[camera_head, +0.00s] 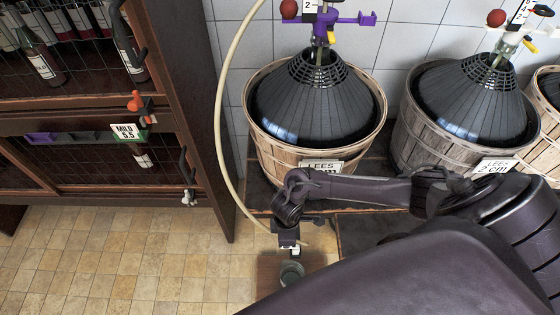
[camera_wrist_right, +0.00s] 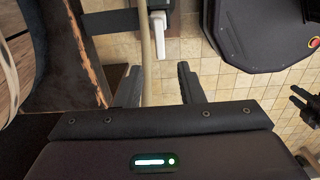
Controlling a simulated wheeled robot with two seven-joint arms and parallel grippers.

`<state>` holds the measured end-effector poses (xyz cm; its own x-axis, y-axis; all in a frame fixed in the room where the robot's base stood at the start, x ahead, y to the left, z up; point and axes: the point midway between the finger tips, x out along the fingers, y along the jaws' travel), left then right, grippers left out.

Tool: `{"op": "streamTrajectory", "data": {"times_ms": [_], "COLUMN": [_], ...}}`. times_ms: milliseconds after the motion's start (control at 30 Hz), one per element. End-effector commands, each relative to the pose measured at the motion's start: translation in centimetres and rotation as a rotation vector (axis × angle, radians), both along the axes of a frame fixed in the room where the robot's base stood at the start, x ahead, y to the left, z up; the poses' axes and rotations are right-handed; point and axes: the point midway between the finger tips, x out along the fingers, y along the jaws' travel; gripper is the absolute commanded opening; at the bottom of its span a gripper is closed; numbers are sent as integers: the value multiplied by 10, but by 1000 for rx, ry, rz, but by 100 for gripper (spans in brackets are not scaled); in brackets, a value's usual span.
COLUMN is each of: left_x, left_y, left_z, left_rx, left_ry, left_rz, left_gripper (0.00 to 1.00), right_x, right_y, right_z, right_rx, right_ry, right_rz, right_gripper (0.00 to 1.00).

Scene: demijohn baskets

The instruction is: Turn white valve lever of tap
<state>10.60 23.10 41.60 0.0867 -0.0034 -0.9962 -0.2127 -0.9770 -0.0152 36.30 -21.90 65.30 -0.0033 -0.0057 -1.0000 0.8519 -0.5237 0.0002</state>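The tap (camera_wrist_right: 160,8) is a grey body at the top of the right wrist view. Its white valve lever (camera_wrist_right: 159,36) points down in that picture, beside the pale hose (camera_wrist_right: 146,60). In the head view a small white part, likely the lever (camera_head: 296,250), shows just under my right gripper (camera_head: 289,240). In the wrist view my right gripper (camera_wrist_right: 157,88) is open.
A glass jar (camera_head: 291,272) stands on a wooden surface below the tap. Wicker baskets with dark demijohns (camera_head: 318,105) (camera_head: 475,105) stand on a dark ledge behind. A bottle cabinet (camera_head: 190,90) is at left. Tiled floor (camera_head: 120,260) is clear at lower left.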

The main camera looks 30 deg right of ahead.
Motion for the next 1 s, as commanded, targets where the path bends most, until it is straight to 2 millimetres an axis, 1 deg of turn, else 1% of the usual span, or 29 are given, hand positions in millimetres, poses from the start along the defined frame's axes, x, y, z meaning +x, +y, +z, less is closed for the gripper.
{"op": "streamTrajectory", "data": {"times_ms": [33, 200, 400, 533, 767, 800, 867, 1000], "left_x": [0, 1, 2, 2, 2, 2, 2, 2], "left_y": [0, 0, 0, 0, -1, -1, -1, -1], "left_z": [-4, -11, -15, -16, -16, -16, -16, -16], "left_rx": [0, 0, -1, -1, -1, -1, -1, -1], "left_ry": [-1, -2, -4, -4, -4, -4, -4, -5], "left_rz": [0, 0, 0, 0, 0, 0, -1, 0], "left_gripper": [36, 36, 36, 36, 36, 36, 36, 36], "right_x": [0, 0, 1, 1, 1, 1, 1, 1], "right_y": [1, 1, 2, 2, 2, 2, 2, 2], "right_z": [-10, -38, -63, -69, -70, -70, -70, -70], "right_rx": [1, 3, 5, 5, 5, 5, 5, 5], "right_ry": [2, 1, -2, -3, -3, -3, -3, -3], "right_rz": [-1, -1, 1, 1, 2, 2, 2, 2], "right_gripper": [35, 35, 35, 35, 35, 33, 25, 7]}}
